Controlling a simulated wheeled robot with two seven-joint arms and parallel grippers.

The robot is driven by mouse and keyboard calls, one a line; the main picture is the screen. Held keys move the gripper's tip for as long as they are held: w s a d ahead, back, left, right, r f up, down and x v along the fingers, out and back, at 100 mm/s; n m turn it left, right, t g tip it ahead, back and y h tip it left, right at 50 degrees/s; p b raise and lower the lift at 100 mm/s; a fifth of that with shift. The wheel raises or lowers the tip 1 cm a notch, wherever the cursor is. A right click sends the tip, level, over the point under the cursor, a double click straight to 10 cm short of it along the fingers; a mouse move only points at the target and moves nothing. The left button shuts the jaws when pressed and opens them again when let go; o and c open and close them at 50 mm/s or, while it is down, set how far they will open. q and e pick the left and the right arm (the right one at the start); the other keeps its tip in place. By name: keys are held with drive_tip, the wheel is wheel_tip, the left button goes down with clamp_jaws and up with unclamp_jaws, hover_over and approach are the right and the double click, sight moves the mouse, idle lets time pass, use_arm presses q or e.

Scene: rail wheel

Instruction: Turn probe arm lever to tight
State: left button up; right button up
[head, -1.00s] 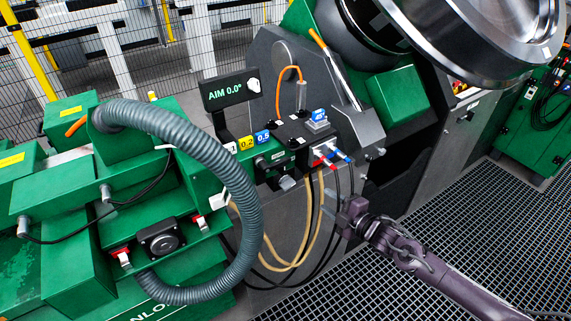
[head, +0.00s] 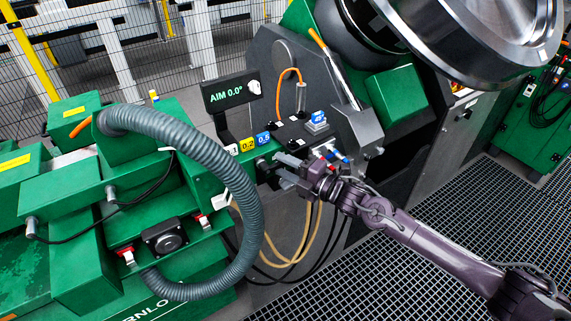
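The small green-fronted block (head: 268,151) sits below the number tags on the grey machine, left of the cable plugs. A small silver lever-like part showed low on this block earlier; now my gripper covers that spot, and I cannot make out the lever or its setting. My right gripper (head: 283,171) is at the block's front, its two grey fingers pointing left and spread apart. I cannot tell whether the lever lies between them. My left gripper is not in view.
A thick grey hose (head: 247,215) arches just left of the gripper. Tan and black cables (head: 290,262) hang below it. Red and blue plugs (head: 333,152) are close to its upper right. A display (head: 231,91) reads AIM 0.0°. A large steel wheel (head: 480,40) is at upper right.

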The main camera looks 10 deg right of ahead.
clamp_jaws()
drive_tip(key=shift+f, duration=0.1)
idle(0.3)
